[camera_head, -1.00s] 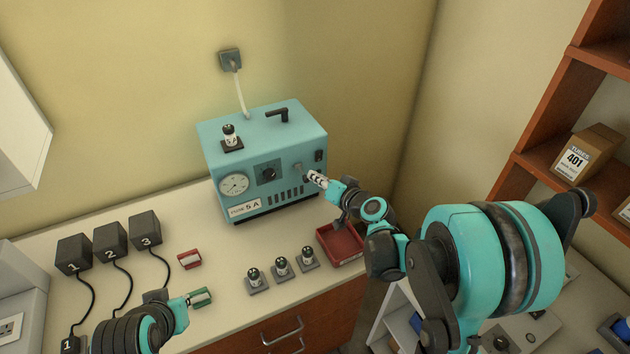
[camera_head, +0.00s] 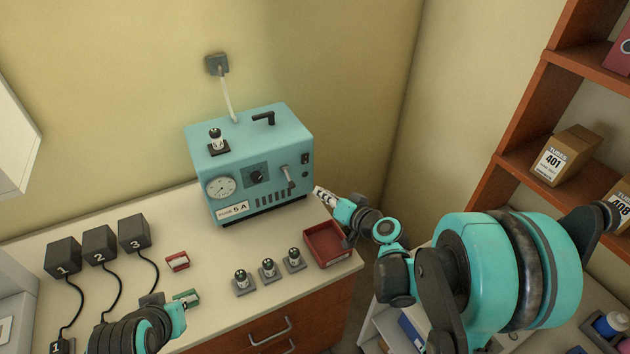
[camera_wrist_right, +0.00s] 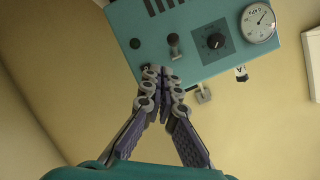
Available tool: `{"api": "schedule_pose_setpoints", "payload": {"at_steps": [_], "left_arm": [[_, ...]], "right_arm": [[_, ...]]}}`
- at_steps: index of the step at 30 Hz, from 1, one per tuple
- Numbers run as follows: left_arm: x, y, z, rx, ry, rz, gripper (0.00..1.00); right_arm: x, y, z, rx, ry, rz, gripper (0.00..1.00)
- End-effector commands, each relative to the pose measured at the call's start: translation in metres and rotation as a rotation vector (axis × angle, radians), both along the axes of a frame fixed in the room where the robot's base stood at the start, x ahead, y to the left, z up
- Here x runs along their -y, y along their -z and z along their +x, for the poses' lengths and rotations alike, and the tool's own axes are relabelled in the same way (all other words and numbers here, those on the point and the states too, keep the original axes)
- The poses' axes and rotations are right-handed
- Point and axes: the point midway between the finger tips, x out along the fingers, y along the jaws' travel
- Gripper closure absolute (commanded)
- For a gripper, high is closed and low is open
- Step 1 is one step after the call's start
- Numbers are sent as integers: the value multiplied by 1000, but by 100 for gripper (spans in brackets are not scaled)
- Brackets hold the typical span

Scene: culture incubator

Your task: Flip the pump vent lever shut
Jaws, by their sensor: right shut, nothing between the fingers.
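The teal pump (camera_head: 250,165), labelled 5 A, stands at the back of the counter. Its pale vent lever (camera_head: 287,174) is at the right of the front face and points downward. In the right wrist view the lever (camera_wrist_right: 174,44) shows beside the black knob, clear of the fingers. My right gripper (camera_head: 320,193) is shut and empty, just right of the pump and apart from the lever. Its fingertips meet in the wrist view (camera_wrist_right: 161,76).
A red tray (camera_head: 325,244) lies below my right gripper. Several small vials on bases stand on the counter, with a red piece (camera_head: 177,260) to their left. Black numbered boxes (camera_head: 99,243) with cables are at the left. A wooden shelf (camera_head: 520,130) stands at the right.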

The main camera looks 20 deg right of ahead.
Motion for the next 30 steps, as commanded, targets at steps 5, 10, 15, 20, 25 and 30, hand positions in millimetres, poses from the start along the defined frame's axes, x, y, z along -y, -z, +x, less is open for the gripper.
{"api": "schedule_pose_setpoints", "payload": {"at_steps": [5, 10, 15, 20, 25, 30], "left_arm": [[0, 1, 0, 0, 0, 0, 100], [0, 1, 0, 0, 0, 0, 100], [0, 1, 0, 0, 0, 0, 100], [0, 1, 0, 0, 0, 0, 100], [0, 1, 0, 0, 0, 0, 100], [0, 4, 0, 0, 0, 0, 100]], "right_arm": [[9, 8, -24, 0, 2, 0, 100], [12, 11, -32, 0, 1, 0, 100], [12, 11, -33, 0, 0, 0, 100], [12, 11, -33, 0, 0, 0, 100], [12, 11, -33, 0, 0, 0, 100], [0, 12, -40, -42, -26, -33, 100]]}}
